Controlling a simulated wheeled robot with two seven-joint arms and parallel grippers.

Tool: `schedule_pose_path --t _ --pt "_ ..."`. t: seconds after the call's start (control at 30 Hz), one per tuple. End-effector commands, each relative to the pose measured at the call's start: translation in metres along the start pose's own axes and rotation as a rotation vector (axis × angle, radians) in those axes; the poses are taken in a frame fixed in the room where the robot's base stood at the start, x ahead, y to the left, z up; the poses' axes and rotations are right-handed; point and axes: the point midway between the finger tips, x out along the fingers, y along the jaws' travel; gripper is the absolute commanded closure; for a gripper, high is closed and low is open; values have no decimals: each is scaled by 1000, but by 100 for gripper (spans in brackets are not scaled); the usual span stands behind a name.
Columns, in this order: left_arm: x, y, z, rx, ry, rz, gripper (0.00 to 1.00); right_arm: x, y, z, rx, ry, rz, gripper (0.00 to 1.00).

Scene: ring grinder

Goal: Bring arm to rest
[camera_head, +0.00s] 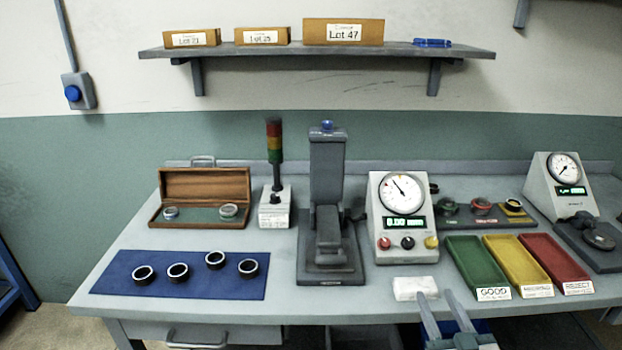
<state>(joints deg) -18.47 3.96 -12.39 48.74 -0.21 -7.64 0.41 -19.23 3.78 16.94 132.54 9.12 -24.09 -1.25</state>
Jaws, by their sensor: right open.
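My right gripper (444,312) comes in at the bottom, right of centre. Its two fingers are apart with nothing between them, at the table's front edge just right of a white block or cloth (415,288). Most of my right arm lies below the picture. My left gripper is not in view. Several dark rings (178,271) lie on a blue mat (120,284) at the left of the table, away from the gripper.
A gauge box (404,246) and a grey press-like stand (328,190) stand mid-table. Green (470,262), yellow (514,262) and red (551,260) trays sit right of the gripper. An open wooden case (206,184) and a signal light (274,170) stand farther left. A shelf (400,50) hangs above.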

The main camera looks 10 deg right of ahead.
Motion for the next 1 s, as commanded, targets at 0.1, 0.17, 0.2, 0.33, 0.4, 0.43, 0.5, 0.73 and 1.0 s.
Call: schedule_pose_path --t 0.1,0.17,0.2,0.33,0.4,0.43,0.5,0.73,1.0 --pt "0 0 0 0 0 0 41 -1 -3 5 -2 -19 -7 60" --pt "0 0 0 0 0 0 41 -3 -8 11 -4 -46 -15 60" --pt "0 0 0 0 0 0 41 -6 -12 18 -6 -73 -23 60" --pt "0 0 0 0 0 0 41 -20 -32 49 -19 -205 -65 60" --pt "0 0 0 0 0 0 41 -34 -47 73 -32 -306 -94 60" --pt "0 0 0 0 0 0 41 -41 -53 84 -38 -355 -108 60" --pt "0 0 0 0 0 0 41 -64 -68 110 -57 -477 -141 60" --pt "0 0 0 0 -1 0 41 -148 -103 176 -123 -835 -229 60" --pt "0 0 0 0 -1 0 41 -215 -116 204 -176 -1066 -278 60"
